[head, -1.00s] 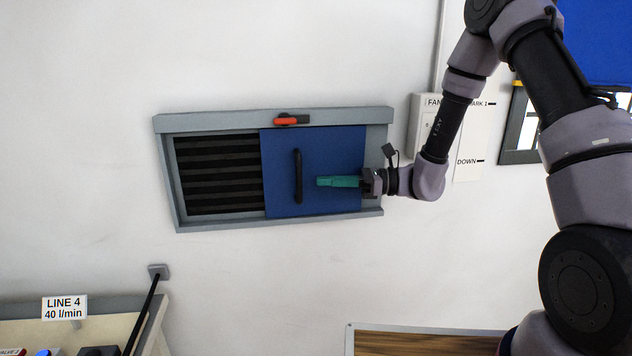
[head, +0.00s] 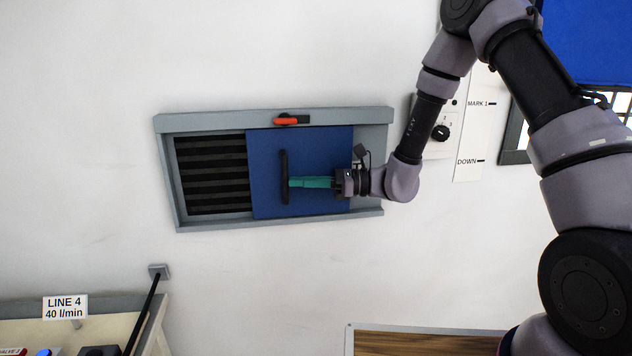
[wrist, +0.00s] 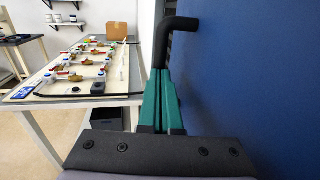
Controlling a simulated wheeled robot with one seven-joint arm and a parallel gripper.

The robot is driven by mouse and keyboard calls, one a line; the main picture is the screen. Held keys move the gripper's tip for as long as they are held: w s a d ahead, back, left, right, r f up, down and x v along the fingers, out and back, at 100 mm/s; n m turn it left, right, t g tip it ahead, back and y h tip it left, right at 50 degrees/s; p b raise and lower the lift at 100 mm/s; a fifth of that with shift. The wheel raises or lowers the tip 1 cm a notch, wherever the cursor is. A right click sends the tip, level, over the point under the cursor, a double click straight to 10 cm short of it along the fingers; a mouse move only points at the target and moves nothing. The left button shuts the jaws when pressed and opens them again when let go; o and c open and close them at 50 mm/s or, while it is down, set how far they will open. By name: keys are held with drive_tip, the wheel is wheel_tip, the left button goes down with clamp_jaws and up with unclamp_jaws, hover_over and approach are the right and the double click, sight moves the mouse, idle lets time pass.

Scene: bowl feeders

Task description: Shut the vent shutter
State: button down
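The vent shutter is a blue sliding panel (head: 318,150) in a grey frame (head: 190,222) on the wall. It covers the middle and part of the right of the opening. Black louvres (head: 212,175) show uncovered at the left, and a strip of grey back shows at the right. A black upright bar handle (head: 284,165) stands near the panel's left edge; it also shows in the wrist view (wrist: 178,23). My gripper (head: 290,182) points left, its teal fingers (wrist: 160,105) together and their tips at the handle's right side, apparently touching it. Nothing shows between the fingers.
An orange-red lever (head: 287,121) sits on the frame's top rail. A control box with a black knob (head: 440,133) is on the wall at right. A bench with a LINE 4 sign (head: 65,307) stands at lower left. The wall left of the vent is clear.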

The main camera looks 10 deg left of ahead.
drive_tip(key=s+a, duration=0.1)
drive_tip(key=a, duration=0.5)
drive_tip(key=s+a, duration=0.2)
drive_tip(key=a, duration=0.4)
drive_tip(key=s+a, duration=0.2)
drive_tip(key=a, duration=0.4)
drive_tip(key=shift+s+a, duration=0.1)
drive_tip(key=shift+s, duration=0.1)
drive_tip(key=shift+a+r, duration=0.1)
drive_tip(key=shift+r, duration=0.05)
